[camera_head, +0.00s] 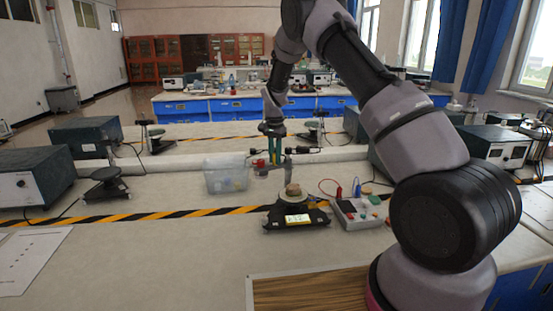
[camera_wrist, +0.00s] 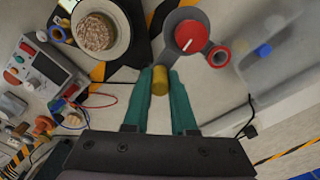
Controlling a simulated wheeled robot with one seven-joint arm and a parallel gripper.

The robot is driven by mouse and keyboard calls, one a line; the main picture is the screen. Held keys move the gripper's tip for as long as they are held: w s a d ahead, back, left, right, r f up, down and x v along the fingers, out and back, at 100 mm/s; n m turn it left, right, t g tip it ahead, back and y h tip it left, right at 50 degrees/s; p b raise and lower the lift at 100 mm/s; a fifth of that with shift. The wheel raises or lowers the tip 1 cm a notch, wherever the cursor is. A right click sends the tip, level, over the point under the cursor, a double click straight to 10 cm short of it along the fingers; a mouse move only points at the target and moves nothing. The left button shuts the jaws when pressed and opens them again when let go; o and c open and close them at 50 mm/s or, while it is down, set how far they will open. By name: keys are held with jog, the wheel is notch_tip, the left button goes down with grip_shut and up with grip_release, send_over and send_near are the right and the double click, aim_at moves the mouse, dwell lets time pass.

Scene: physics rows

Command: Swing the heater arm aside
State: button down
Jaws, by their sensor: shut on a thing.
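My gripper (camera_head: 276,158) hangs over the bench in the head view. In the wrist view its two teal fingers (camera_wrist: 160,84) are shut on a brass-coloured cylindrical handle (camera_wrist: 160,79). The handle sits at the end of the grey heater arm (camera_wrist: 171,58), which carries a round red cap (camera_wrist: 190,37) with a white line and a smaller ring beside it. In the head view the heater arm (camera_head: 262,168) shows left of the black stand (camera_head: 298,216). A brown, cork-like piece (camera_wrist: 97,32) lies on the stand's round plate, clear of the red cap. My fingers partly hide the arm in the head view.
A clear plastic bin (camera_head: 226,181) stands left of the arm. A control box (camera_head: 360,213) with red and blue leads stands right of the stand. Yellow-black tape (camera_head: 150,217) crosses the bench. The front left is free apart from a paper sheet (camera_head: 32,258).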

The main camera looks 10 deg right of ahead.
jog(key=shift+w+m, duration=0.2)
jog(key=shift+m, duration=0.2)
jog(key=shift+r, duration=0.1)
jog(key=c, duration=0.7)
grip_release()
notch_tip(320, 180, up, 11)
jog(key=shift+f, duration=0.15)
